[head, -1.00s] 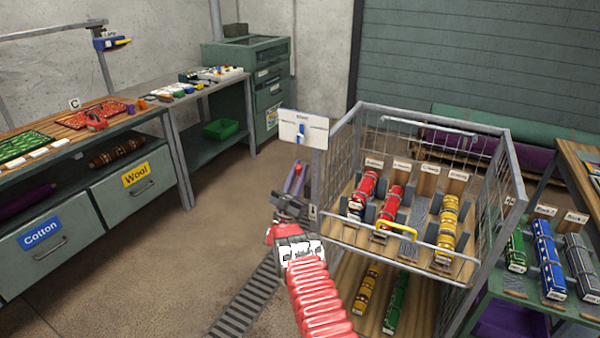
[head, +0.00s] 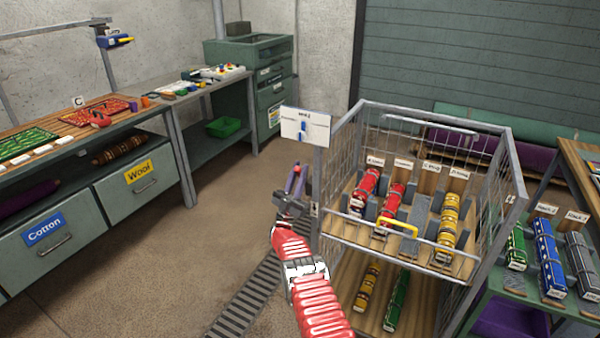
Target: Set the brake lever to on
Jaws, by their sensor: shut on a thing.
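A white sign plate (head: 305,127) with a short label and a blue upright mark stands at the left front corner of the wire cart. My gripper (head: 297,174) is just below this plate, beside the cart's corner post, with its fingers pointing up. The fingers are close together, shut on a slim upright piece that seems to be the brake lever. The fingers hide most of it, and its exact setting is too small to tell.
A floor grating (head: 250,300) lies left of my arm. Drawers (head: 140,185) stand at left; the floor between is clear.

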